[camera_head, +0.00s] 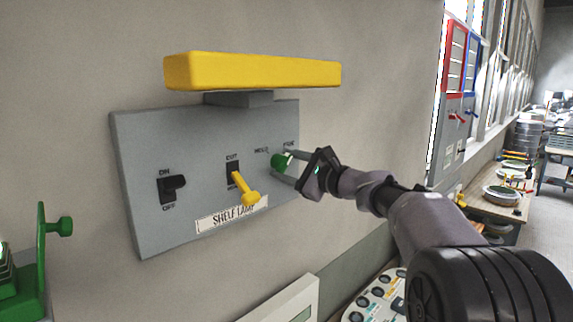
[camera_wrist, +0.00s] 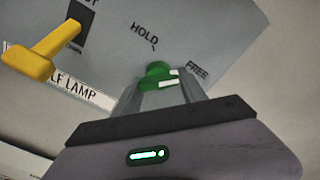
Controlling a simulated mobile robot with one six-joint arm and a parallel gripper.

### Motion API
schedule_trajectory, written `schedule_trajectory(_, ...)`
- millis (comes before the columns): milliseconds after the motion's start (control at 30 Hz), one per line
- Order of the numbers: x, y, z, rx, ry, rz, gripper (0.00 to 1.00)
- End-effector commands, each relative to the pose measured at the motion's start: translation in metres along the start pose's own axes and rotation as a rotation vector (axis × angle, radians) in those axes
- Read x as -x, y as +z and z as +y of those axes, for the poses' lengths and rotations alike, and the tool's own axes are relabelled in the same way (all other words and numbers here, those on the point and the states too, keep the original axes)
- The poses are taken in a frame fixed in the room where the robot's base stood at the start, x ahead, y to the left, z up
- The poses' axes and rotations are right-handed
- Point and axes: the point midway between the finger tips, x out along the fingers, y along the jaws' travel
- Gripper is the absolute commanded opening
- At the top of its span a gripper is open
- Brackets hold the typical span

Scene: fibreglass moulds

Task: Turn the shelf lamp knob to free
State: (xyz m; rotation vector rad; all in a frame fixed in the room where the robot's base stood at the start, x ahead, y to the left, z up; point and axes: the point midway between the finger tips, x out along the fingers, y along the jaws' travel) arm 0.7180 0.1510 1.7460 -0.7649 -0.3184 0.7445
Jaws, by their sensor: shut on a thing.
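The grey shelf lamp panel (camera_head: 140,215) is fixed to the wall under a yellow bar. Its green knob (camera_head: 280,161) is at the right end, by the labels HOLD and FREE. My gripper (camera_head: 283,164) reaches in from the right and is shut on the knob, one finger on either side. In the wrist view the knob (camera_wrist: 154,72) sits between my fingertips (camera_wrist: 161,84), below HOLD and left of FREE. Pale marks show on the knob's right part. The fingers hide some of it, and I cannot tell exactly which label it points to.
A yellow lever (camera_head: 244,188) tilts out from the panel left of the knob; a black ON/OFF switch (camera_head: 173,187) is farther left. The yellow bar (camera_head: 250,72) juts out above. A green fixture (camera_head: 43,255) stands at lower left, and a control box (camera_head: 372,298) with buttons lies below.

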Motion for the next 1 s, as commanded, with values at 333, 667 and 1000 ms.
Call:
schedule_trajectory(333, 0.0, 0.0004, -0.0001, -0.039, -0.001, -0.001, 0.09)
schedule_trajectory(667, 0.0, 0.0003, 0.0001, -0.039, 0.0, -0.001, 0.57)
schedule_trajectory(1000, 0.0001, 0.0, 0.0003, -0.038, 0.0, 0.0, 0.71)
